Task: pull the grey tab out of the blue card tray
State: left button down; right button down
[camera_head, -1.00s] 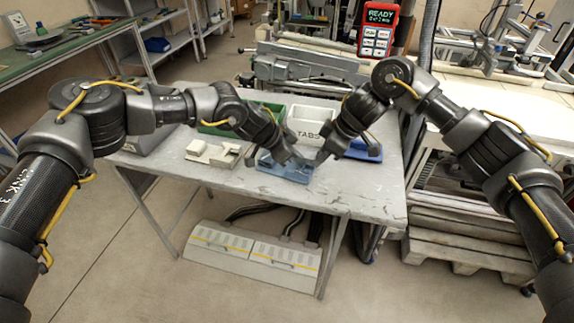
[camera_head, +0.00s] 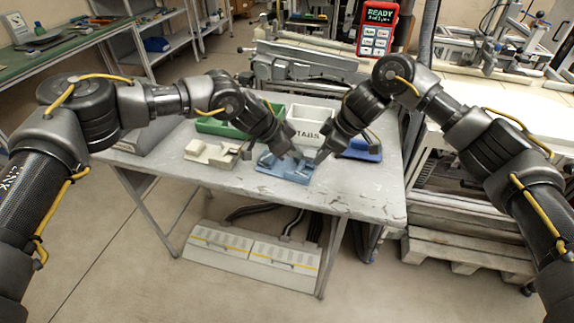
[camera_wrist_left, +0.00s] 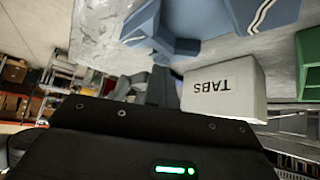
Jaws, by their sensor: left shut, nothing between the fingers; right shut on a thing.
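The blue card tray (camera_head: 270,165) lies near the front middle of the grey table, and its blue body fills the top of the left wrist view (camera_wrist_left: 205,20). My left gripper (camera_head: 293,154) is shut and empty, low over the tray. Its dark fingers also show in the left wrist view (camera_wrist_left: 152,88). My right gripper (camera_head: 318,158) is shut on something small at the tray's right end. This is probably the grey tab, but the fingers hide it and I cannot make out its shape.
A white bin (camera_head: 306,133) marked TABS stands behind the tray, with a green bin (camera_head: 212,127) to its left. A beige block fixture (camera_head: 208,155) lies left of the tray and a blue container (camera_head: 362,150) to the right. The table front (camera_head: 345,196) is clear.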

pick_arm(q)
jog(key=r, duration=0.4)
jog(key=shift+w+d+r, duration=0.1)
jog(key=shift+d+r, duration=0.1)
jog(key=shift+r, duration=0.1)
jog(key=v, duration=1.2)
